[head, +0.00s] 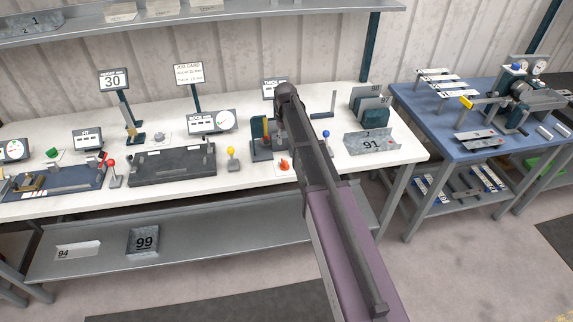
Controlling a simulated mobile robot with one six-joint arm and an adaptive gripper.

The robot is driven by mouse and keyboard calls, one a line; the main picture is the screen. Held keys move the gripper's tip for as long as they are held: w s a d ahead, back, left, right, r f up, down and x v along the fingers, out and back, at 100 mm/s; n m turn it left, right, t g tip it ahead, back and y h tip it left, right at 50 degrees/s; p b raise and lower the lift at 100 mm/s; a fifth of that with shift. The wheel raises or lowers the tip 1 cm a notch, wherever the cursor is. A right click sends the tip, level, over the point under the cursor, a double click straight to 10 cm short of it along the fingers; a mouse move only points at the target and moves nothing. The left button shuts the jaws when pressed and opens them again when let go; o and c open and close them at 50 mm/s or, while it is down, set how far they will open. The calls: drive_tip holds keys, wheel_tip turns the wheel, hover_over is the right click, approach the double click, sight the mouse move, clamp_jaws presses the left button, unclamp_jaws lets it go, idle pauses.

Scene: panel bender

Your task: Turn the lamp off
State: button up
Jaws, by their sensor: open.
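I cannot make out which item is the lamp, or whether any lamp is lit. On the white bench are small ball-topped parts: a yellow one (231,152), a red one (111,162), a green one (52,152) and a blue one (326,134). A red-orange part (284,166) sits low near the bench's front, just left of my arm. My arm reaches up from the lower right over the bench, to a dark rounded joint near the small sign. My gripper is not visible; the arm hides part of the bench behind it.
The white bench (400,152) carries a dark plate fixture (172,165), a gauge box (212,121), sign stands and a tray marked 91 (371,144). A lower shelf (200,252) holds trays marked 94 and 99 (143,240). A blue table (440,145) stands right. Floor in front is clear.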

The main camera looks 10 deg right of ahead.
sight(286, 162)
drive_tip(key=shift+f+b, duration=6.2)
drive_tip(key=shift+f, duration=0.25)
clamp_jaws()
